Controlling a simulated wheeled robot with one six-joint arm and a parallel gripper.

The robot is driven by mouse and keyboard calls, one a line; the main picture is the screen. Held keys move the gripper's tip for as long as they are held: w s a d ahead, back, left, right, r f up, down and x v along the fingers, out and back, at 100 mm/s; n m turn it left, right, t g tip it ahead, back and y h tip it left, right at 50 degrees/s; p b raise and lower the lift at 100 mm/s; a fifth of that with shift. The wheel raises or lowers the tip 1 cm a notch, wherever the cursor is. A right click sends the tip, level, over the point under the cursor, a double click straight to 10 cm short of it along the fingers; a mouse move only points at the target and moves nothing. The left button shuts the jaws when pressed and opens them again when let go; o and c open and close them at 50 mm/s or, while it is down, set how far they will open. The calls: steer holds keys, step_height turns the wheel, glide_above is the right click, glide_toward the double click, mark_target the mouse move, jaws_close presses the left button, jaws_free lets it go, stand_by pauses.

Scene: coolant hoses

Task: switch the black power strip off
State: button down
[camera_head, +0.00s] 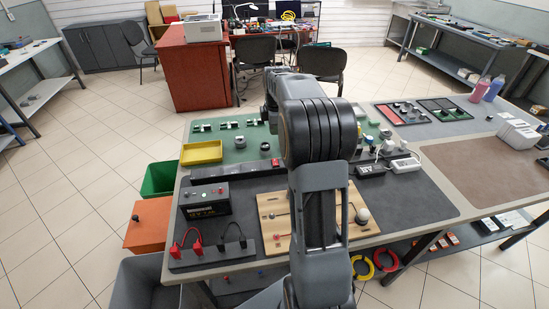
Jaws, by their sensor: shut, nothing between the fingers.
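A small dark strip-like block (370,170) lies on the dark mat of the workbench, just right of my arm. My arm rises through the middle of the picture and bends over the bench. It hides part of the bench, and my gripper's fingers do not show behind it.
A black battery (205,201), red and black cables (187,243) and a wooden board (275,222) with a white knob (362,215) are on the bench front. A yellow tray (201,153) stands at back left. The brown mat (470,165) at right is mostly clear.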

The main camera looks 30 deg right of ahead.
mark_target(275, 160)
steer(key=f, duration=0.4)
steer(key=w+f, duration=0.1)
steer(key=f, duration=0.9)
steer(key=shift+w+d, duration=0.3)
steer(key=shift+d, duration=0.05)
steer(key=shift+d+p, duration=0.1)
steer(key=shift+p, duration=0.25)
